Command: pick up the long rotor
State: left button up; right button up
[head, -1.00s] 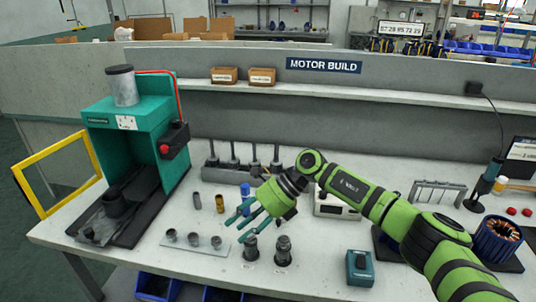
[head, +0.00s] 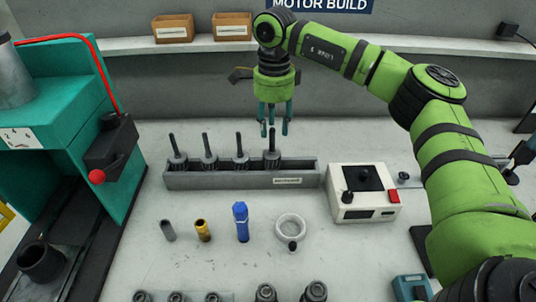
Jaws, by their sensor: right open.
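Several dark rotors with thin upright shafts stand in a row in a grey rack (head: 205,180). The rightmost rotor (head: 272,157) sits higher than the others and looks like the long one. My right gripper (head: 275,132) points down above it, with its green fingers spread. The tip of that rotor's shaft shows between or just beneath the fingertips; I cannot tell whether they touch. The gripper holds nothing. My left gripper is not in view.
A teal press (head: 60,110) stands at the left. A white tester box (head: 362,193) is right of the rack. A grey sleeve (head: 167,230), a brass sleeve (head: 202,230), a blue tool (head: 241,222) and a white ring (head: 291,228) stand in front. A shelf with cardboard boxes (head: 232,26) runs behind.

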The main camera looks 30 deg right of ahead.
aim_at(272, 150)
jog(key=shift+s+a+f+p, duration=0.1)
jog(key=shift+s+f+p, duration=0.15)
jog(key=shift+f, duration=0.25)
jog(key=shift+s+a+f+p, duration=0.1)
jog(key=shift+f+p, duration=0.1)
jog(key=shift+f, duration=0.25)
notch_tip(272, 150, down, 3)
jog(key=shift+w+r+p, duration=0.1)
jog(key=shift+w+p, duration=0.05)
jog(key=shift+p, duration=0.15)
jog(key=shift+f, duration=0.45)
grip_shut()
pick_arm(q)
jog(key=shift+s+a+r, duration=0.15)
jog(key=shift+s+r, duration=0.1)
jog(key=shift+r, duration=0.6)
pick_arm(e)
jog(key=shift+w, duration=0.1)
